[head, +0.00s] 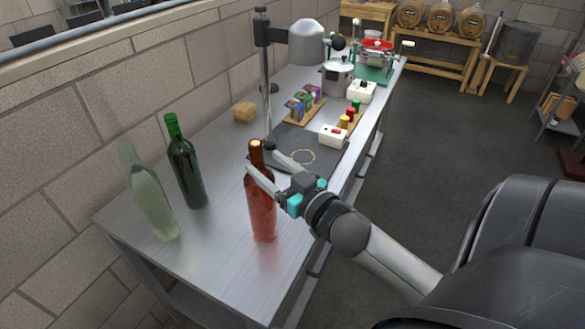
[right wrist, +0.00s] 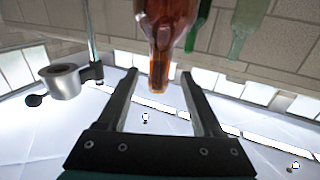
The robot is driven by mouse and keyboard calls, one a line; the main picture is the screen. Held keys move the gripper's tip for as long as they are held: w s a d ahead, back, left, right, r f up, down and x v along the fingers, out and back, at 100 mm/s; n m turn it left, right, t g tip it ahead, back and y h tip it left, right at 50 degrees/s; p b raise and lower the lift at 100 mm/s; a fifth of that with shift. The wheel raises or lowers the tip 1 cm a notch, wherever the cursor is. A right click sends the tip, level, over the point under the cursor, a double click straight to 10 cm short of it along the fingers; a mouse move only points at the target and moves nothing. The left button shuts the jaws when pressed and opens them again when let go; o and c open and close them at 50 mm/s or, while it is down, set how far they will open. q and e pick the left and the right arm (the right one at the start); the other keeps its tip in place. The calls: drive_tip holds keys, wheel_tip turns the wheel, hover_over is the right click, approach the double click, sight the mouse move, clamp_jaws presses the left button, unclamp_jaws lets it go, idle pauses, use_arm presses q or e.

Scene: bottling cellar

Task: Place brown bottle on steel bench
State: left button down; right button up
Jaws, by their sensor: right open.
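The brown bottle (head: 263,210), reddish and see-through, stands upright on the steel bench (head: 215,245) near its front edge. My right gripper (head: 263,162) is open at the height of its neck, a finger to either side in the picture. In the right wrist view the bottle (right wrist: 170,20) appears upside down, its neck between the open fingertips (right wrist: 159,74) with gaps on both sides. I cannot tell how deep the neck sits between the fingers. My left gripper is not in view.
A dark green bottle (head: 186,170) and a pale clear bottle (head: 151,200) stand left of the brown one. A dark mat (head: 315,150), a post stand (head: 266,90), a cork-coloured block (head: 244,112) and small boxes lie farther back. The near bench end has bare steel.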

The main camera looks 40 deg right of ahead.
drive_tip(key=s, duration=0.7)
drive_tip(key=shift+s, duration=0.4)
